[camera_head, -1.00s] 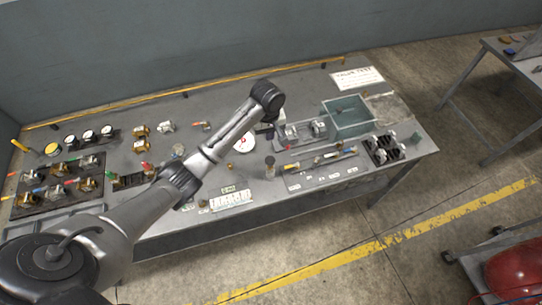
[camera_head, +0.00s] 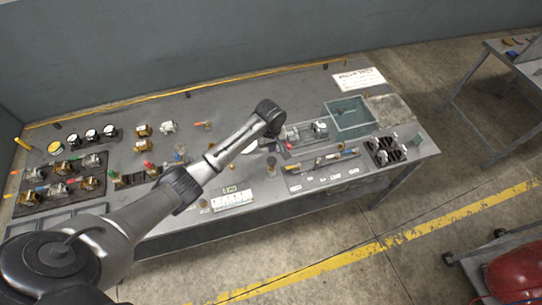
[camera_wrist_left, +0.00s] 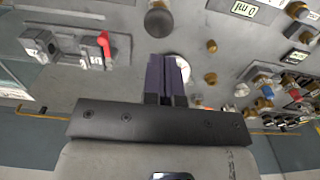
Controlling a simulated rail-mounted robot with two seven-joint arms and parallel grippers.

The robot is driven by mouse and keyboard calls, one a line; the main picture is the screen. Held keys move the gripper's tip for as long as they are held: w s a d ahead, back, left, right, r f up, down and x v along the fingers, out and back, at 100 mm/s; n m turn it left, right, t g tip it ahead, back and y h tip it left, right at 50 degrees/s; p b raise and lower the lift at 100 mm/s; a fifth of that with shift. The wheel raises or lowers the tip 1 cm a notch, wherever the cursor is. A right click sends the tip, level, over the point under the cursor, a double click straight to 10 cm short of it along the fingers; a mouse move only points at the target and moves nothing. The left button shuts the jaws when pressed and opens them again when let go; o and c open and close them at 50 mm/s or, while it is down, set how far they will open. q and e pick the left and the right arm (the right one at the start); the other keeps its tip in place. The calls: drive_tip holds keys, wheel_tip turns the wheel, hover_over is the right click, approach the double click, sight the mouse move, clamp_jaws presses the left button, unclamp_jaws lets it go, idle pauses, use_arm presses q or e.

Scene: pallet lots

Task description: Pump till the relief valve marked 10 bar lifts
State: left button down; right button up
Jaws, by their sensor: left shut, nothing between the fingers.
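My left gripper (camera_head: 284,150) hangs below its wrist over the middle of the bench, beside the fixture with the clear-sided tank (camera_head: 350,116). In the left wrist view its two dark fingers (camera_wrist_left: 166,78) are shut together with nothing between them. A red lever (camera_wrist_left: 103,44) on a grey fixture stands to the left of the fingers, apart from them. A white round disc (camera_wrist_left: 182,68) shows partly behind the fingers. Several brass valves, one of them here (camera_head: 144,130), stand on the left of the bench. I cannot read a 10 bar mark on any valve. My right gripper is not in view.
Several round gauges (camera_head: 91,135) stand at the back left. A rack of valves with coloured handles (camera_head: 90,187) is at the far left. A black tray (camera_head: 386,150) with fittings is at the right. A white sign (camera_head: 360,79) lies at the back right.

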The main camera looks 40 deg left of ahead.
sight(271, 160)
use_arm(q)
wheel_tip(271, 160, down, 7)
drive_tip(key=shift+f, duration=0.1)
idle(0.3)
wheel_tip(271, 160, down, 3)
drive_tip(key=shift+b, duration=0.5)
drive_tip(key=shift+f, duration=0.4)
